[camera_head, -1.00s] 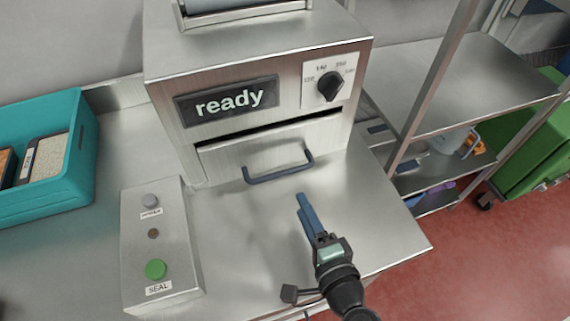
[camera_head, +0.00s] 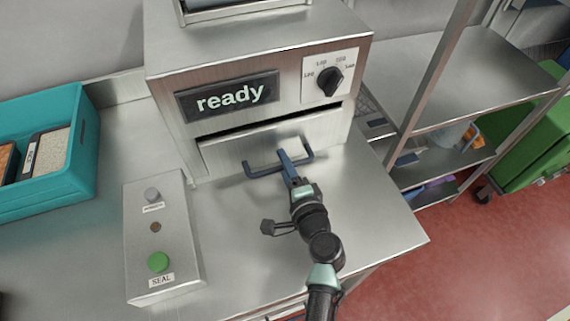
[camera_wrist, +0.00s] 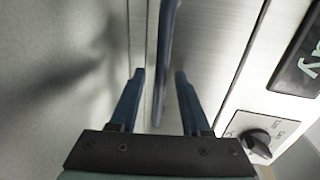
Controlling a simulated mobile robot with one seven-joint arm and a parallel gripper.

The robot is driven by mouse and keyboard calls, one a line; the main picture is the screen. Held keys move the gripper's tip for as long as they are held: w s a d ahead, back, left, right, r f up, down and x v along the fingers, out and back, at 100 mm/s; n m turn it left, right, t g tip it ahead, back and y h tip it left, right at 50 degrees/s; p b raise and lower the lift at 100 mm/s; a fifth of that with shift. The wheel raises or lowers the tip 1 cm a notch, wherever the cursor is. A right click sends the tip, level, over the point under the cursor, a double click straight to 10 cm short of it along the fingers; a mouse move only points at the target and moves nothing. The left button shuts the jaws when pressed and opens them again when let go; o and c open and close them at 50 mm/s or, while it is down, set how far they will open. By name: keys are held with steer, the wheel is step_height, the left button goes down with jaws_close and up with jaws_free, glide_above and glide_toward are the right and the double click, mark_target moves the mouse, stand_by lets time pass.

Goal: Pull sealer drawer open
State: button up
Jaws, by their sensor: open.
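The sealer (camera_head: 240,60) is a steel box on the bench, with a display (camera_head: 228,98) reading "ready". Its drawer front (camera_head: 225,157) lies below a dark gap, and I cannot tell whether it stands out at all. A dark blue bar handle (camera_head: 262,171) crosses the drawer front.
A control box (camera_head: 160,238) with a green SEAL button stands left on the bench (camera_head: 240,270). A teal crate (camera_head: 85,165) is farther left. A dial (camera_head: 329,80) is on the sealer's right. The bench before the drawer is clear; a steel shelf (camera_head: 475,85) stands right.

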steer(key=shift+c, duration=0.3)
jaws_close()
stand_by(1.1)
